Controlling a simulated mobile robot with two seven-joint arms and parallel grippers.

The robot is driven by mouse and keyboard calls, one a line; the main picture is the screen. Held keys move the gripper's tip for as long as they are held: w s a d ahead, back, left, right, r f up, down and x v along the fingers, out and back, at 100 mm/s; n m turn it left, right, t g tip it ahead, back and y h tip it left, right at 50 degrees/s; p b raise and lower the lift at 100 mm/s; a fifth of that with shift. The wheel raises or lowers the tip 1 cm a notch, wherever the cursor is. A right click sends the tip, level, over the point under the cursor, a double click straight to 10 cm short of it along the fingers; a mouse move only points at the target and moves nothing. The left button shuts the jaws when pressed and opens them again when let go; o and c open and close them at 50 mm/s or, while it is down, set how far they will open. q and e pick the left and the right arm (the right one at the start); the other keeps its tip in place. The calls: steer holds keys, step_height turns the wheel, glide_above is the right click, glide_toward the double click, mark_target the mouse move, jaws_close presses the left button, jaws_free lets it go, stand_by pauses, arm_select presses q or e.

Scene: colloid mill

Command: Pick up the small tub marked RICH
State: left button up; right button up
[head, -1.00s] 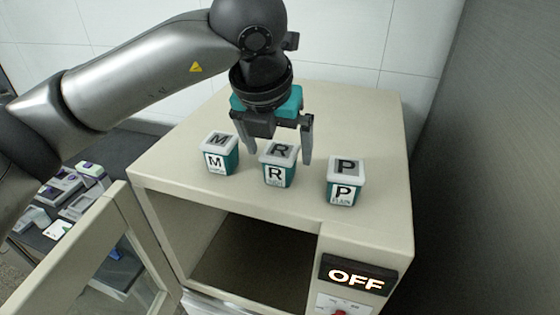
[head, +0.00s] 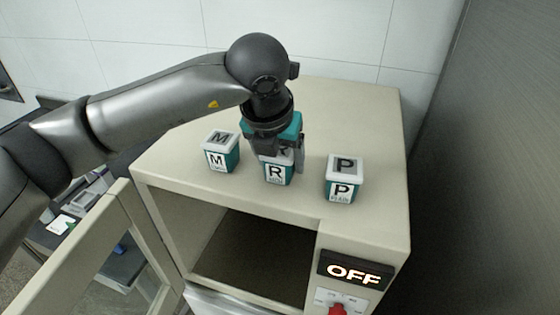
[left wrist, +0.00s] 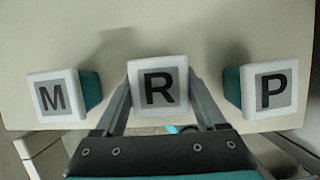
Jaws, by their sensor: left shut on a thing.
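The small tub marked R (head: 277,175), green with a white lid, stands on top of the beige cabinet between two similar tubs. My left gripper (head: 279,160) is over it from above and shut on it, hiding much of its lid in the head view. In the left wrist view the R lid (left wrist: 159,86) sits between the two fingers (left wrist: 160,108). The tub looks upright and at the same level as its neighbours; I cannot tell whether its base touches the cabinet top. My right gripper is not in view.
The M tub (head: 220,152) stands close on the left and the P tub (head: 343,178) on the right. The beige cabinet top (head: 350,115) is clear behind them. Below is an open compartment with its door (head: 80,262) swung left, beside an OFF display (head: 355,273).

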arm_select(q)
steer(key=c, duration=0.8)
steer(key=shift+r, duration=0.15)
steer(key=shift+c, duration=0.2)
